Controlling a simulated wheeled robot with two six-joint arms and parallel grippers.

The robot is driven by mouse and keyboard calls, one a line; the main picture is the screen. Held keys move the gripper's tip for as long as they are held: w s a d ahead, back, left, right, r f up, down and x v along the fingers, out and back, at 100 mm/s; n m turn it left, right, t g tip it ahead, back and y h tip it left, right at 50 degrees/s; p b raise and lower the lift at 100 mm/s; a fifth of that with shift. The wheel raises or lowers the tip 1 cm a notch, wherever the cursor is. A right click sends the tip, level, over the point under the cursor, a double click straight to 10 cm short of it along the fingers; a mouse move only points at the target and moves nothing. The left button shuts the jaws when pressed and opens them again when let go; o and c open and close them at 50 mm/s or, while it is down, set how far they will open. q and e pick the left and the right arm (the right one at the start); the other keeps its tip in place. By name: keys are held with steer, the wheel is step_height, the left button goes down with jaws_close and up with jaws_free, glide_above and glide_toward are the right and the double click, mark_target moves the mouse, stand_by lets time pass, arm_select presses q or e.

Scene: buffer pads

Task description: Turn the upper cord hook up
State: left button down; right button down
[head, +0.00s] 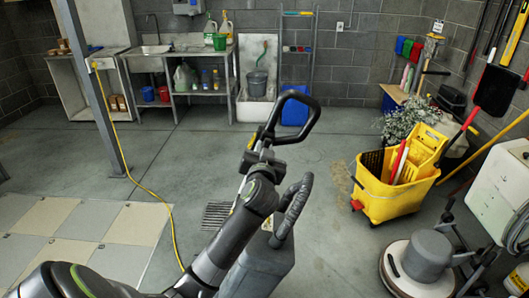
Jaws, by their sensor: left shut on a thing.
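My left gripper (264,146) reaches up from the lower left to the upper shaft of a floor machine, just below its black loop handle (313,112). It is shut on a small part there, which fits the upper cord hook. The jaws and wrist hide most of that part, so I cannot tell which way the hook points. A small orange-yellow piece (252,141) shows beside the jaws. The machine's grey tank (262,262) and a ribbed black grip (293,207) stand below, right of my forearm. My right gripper is not in view.
A yellow mop bucket (393,197) stands to the right, with a round grey floor machine (427,255) in front of it. A yellow cord (147,187) runs down a post (107,120) and along the floor. Pale floor tiles (80,235) lie at left. The middle floor behind is clear.

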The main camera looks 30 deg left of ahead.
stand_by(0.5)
arm_select(q)
steer(key=c, duration=1.3)
jaws_free()
